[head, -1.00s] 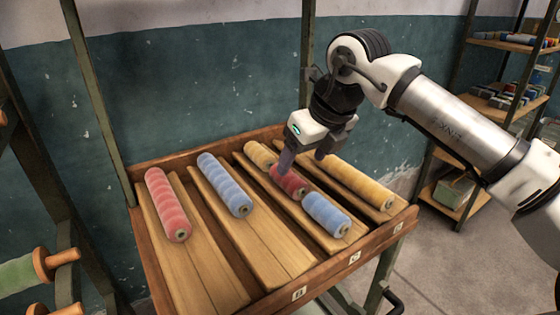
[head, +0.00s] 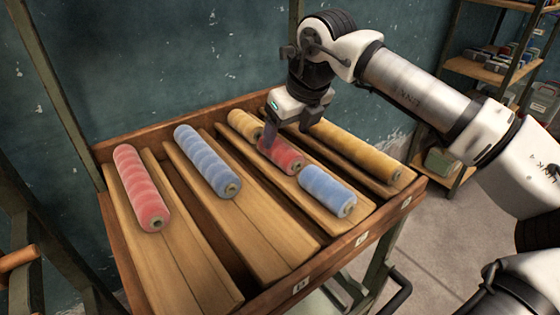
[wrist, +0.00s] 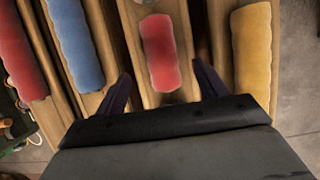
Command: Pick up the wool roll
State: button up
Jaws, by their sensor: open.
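A short red wool roll (head: 284,156) lies in the third lane of a sloped wooden rack. A short yellow roll (head: 244,123) lies behind it and a short blue roll (head: 327,191) in front of it. My gripper (head: 287,133) is open just above the short red roll. In the wrist view the red roll (wrist: 160,52) shows ahead of the two spread fingers (wrist: 160,75), near the middle of the gap. I cannot tell whether the fingers reach down beside it. The right finger is mostly hidden in the head view.
A long red roll (head: 140,188), a long blue roll (head: 207,161) and a long yellow roll (head: 356,150) lie in the other lanes. Raised wooden rails and the rack's rim (head: 345,250) bound the lanes. Shelves (head: 480,70) stand at the right.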

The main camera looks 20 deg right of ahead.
aim_at(282, 145)
jog(key=shift+b+x, duration=0.95)
jog(key=shift+x, duration=1.75)
jog(key=shift+w+d+r, duration=0.1)
jog(key=shift+w, duration=0.05)
jog(key=shift+f+b, duration=0.25)
jog(key=shift+b, duration=0.05)
jog(key=c, duration=1.1)
jog(key=shift+r, duration=0.15)
notch_tip(282, 145, up, 20)
jog(key=p, duration=1.3)
jog(key=shift+r, duration=0.15)
